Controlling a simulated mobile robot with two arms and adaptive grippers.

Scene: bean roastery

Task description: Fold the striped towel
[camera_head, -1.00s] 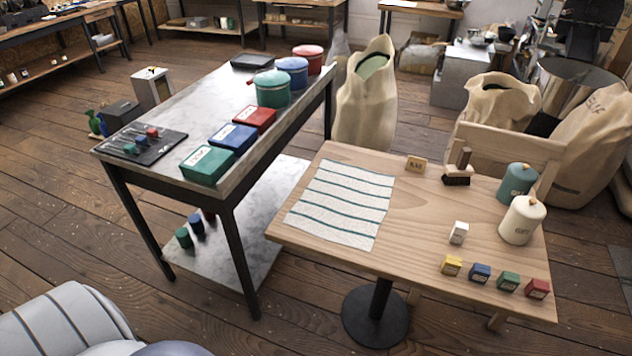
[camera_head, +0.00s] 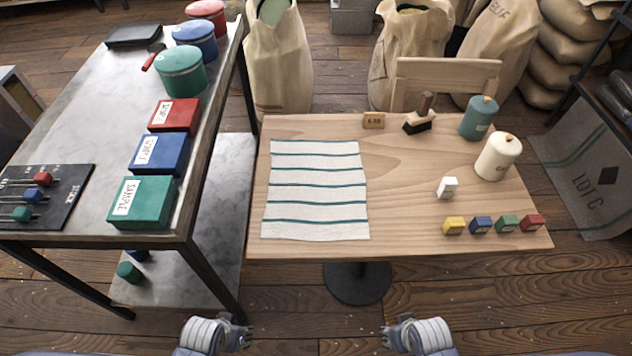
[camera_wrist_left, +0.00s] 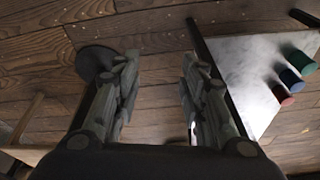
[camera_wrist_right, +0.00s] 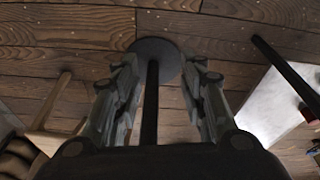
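The striped towel (camera_head: 316,181) is white with thin teal stripes. It lies flat and spread out on the left part of the wooden table (camera_head: 400,200). My left gripper (camera_head: 245,334) is at the bottom of the head view, below the table's front edge and apart from the towel. The left wrist view shows its two fingers (camera_wrist_left: 160,85) wide apart with nothing between them. My right gripper (camera_head: 388,334) is also below the front edge, apart from the towel. The right wrist view shows its fingers (camera_wrist_right: 161,85) open, with the table's post visible between them.
A cream canister (camera_head: 497,158), teal canister (camera_head: 479,118), brush (camera_head: 420,121), wooden tag (camera_head: 374,121), white block (camera_head: 447,187) and several coloured small blocks (camera_head: 481,225) stand right of the towel. A marble-topped table (camera_head: 90,100) with boxes stands close on the left. A chair back (camera_head: 446,68) is behind.

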